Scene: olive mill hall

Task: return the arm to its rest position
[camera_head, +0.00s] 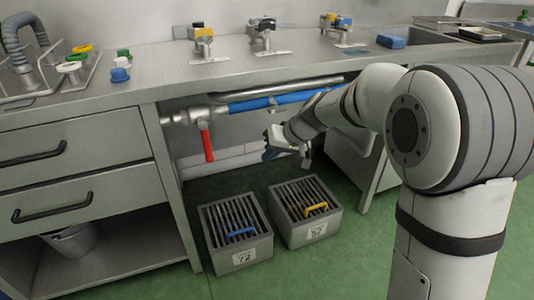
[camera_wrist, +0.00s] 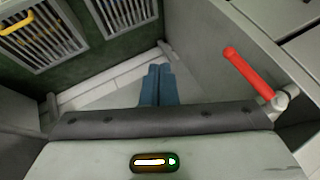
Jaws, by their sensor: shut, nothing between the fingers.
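My arm reaches in from the right in the head view and extends under the steel worktop (camera_head: 280,70). My gripper (camera_head: 270,154) is at its far end, below the blue pipe and to the right of the red lever handle. It is apart from the crates on the floor. In the wrist view my gripper (camera_wrist: 158,72) shows as two blue-grey fingers side by side, shut, with nothing between them.
Two slatted crates, one with a blue handle (camera_head: 237,247) and one with a yellow handle (camera_head: 310,228), stand on the green floor below. A red lever (camera_head: 207,146) hangs from the pipe (camera_head: 280,98); it also shows in the wrist view (camera_wrist: 248,72). Drawers (camera_head: 70,150) stand left.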

